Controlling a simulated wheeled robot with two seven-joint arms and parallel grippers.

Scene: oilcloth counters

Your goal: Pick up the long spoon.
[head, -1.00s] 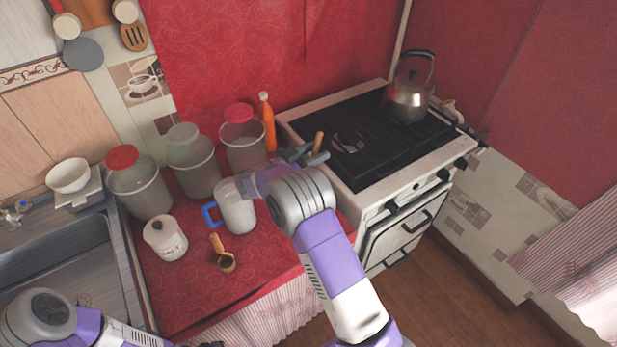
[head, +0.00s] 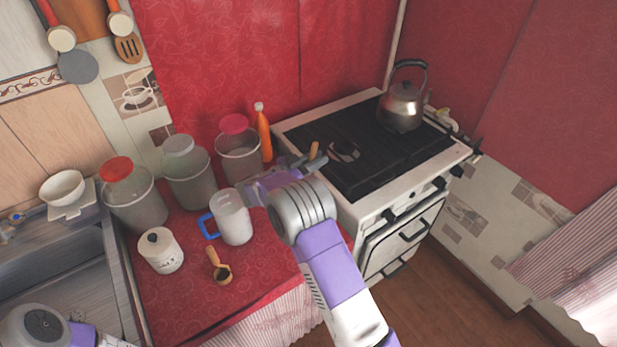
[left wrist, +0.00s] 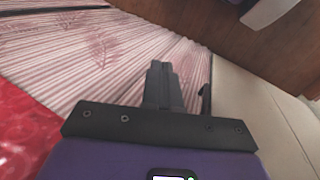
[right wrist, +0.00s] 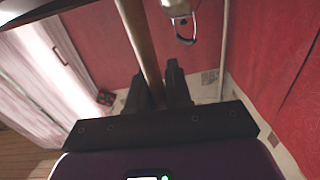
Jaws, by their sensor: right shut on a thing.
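The long spoon (head: 314,150) shows in the head view as a short wooden length standing up out of my right gripper (head: 303,164). In the right wrist view its long brown handle (right wrist: 139,40) runs from the top edge down between the fingers of my right gripper (right wrist: 158,85). That gripper is shut on it. The spoon's bowl is not clearly seen. My right gripper is over the counter beside the stove's left edge. My left gripper (left wrist: 163,80) shows in the left wrist view with its fingers together and empty, in front of a striped curtain.
A white jug (head: 233,220), a lidded white canister (head: 161,252) and a short wooden scoop (head: 219,268) stand or lie on the red counter (head: 190,305). Lidded containers (head: 190,180) and an orange bottle (head: 263,135) are behind. A kettle (head: 400,108) is on the stove (head: 365,165).

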